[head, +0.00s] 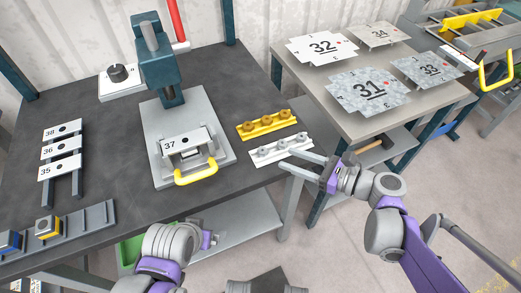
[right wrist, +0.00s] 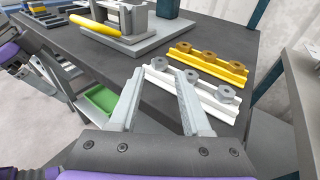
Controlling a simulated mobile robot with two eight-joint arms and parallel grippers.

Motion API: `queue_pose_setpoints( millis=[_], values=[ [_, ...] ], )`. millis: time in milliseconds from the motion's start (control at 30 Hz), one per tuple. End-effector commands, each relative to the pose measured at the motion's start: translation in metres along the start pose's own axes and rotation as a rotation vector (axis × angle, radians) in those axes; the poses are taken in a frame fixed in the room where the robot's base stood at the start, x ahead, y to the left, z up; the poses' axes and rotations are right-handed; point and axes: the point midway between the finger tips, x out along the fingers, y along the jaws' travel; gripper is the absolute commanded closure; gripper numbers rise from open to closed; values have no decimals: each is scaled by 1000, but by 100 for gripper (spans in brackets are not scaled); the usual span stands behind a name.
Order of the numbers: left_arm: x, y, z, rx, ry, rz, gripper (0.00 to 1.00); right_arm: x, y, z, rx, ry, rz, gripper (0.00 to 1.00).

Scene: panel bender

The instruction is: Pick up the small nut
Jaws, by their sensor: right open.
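Grey nuts (head: 282,144) sit in a row on a white rail (head: 266,160) near the table's right edge; they also show in the right wrist view (right wrist: 192,78). Brass-coloured nuts (head: 267,121) sit on a yellow rail (head: 254,133) just behind. I cannot tell for certain which nut is the small one. My right gripper (head: 291,160) is open and empty, its fingertips close to the right front side of the white rail. The open fingers also show in the right wrist view (right wrist: 159,76). My left gripper (head: 208,239) is low at the table's front, its fingers unclear.
A press (head: 158,55) stands on a grey base with plate 37 (head: 183,141) and a yellow handle (head: 196,173). Plates 38, 36 and 35 lie on a rack at left. A side table (head: 345,125) with numbered sheets stands at right. A green bin (head: 131,250) is below.

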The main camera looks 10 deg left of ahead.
Motion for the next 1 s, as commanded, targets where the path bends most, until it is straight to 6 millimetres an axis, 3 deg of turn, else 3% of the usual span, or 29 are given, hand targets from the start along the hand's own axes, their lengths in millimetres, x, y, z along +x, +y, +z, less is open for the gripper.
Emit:
queue_pose_setpoints(
  millis=[533,867,1000],
  values=[
    [10,0,4,0,-4,0,3,65,0,-7,-1,0,3,52],
    [10,0,4,0,-4,0,3,73,-1,-7,-1,1,-1,52],
    [10,0,4,0,-4,0,3,73,-1,-7,-1,1,-1,75]
  ],
)
